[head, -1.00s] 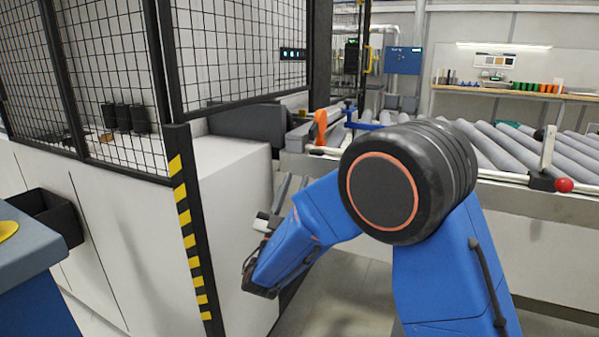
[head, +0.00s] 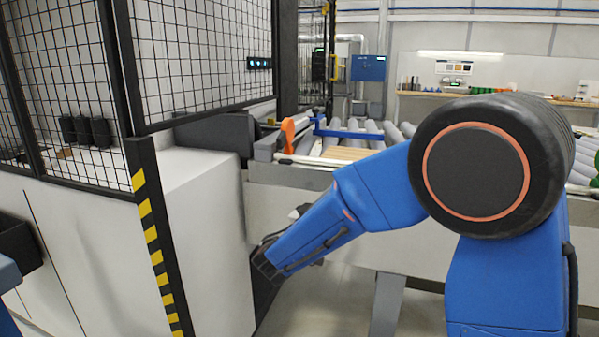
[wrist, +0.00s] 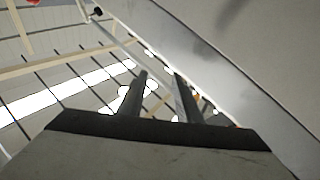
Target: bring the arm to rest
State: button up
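My blue arm with its dark round joint fills the right of the head view, and its forearm slopes down to the left, beside the white machine cabinet. My gripper shows in the wrist view (wrist: 158,95) as two dark fingers standing apart. Nothing is between them. Beyond them are ceiling lights and beams. In the head view the gripper is mostly hidden behind the forearm.
The white cabinet (head: 205,235) with a striped post (head: 157,250) and mesh guard (head: 205,60) stands left of the forearm. A roller conveyor (head: 355,130) runs behind the arm, with a wood-coloured board (head: 345,153) on it. A pale surface (wrist: 215,65) slants close beside the fingers.

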jog(key=s+d+f+g, duration=0.1)
jog(key=s+d+g, duration=0.3)
jog(key=d, duration=0.5)
jog(key=s+d+f+g, duration=0.1)
jog(key=s+d+g, duration=0.25)
jog(key=d, duration=0.45)
jog(key=s+d+f+n+g+y, duration=0.1)
jog(key=s+d+f+g+y, duration=0.3)
jog(key=s+d, duration=0.55)
jog(key=s+f+n+g+y, duration=0.25)
jog(key=s+f+y, duration=0.35)
jog(key=s, duration=0.6)
jog(key=s+a+f+n+t+y, duration=0.2)
jog(key=s+a+f+y, duration=0.1)
jog(key=s+a+y, duration=0.2)
jog(key=s+a, duration=0.1)
jog(key=a, duration=0.1)
jog(key=shift+a+t+y, duration=0.3)
jog(key=shift+a, duration=0.1)
jog(key=shift+a, duration=0.1)
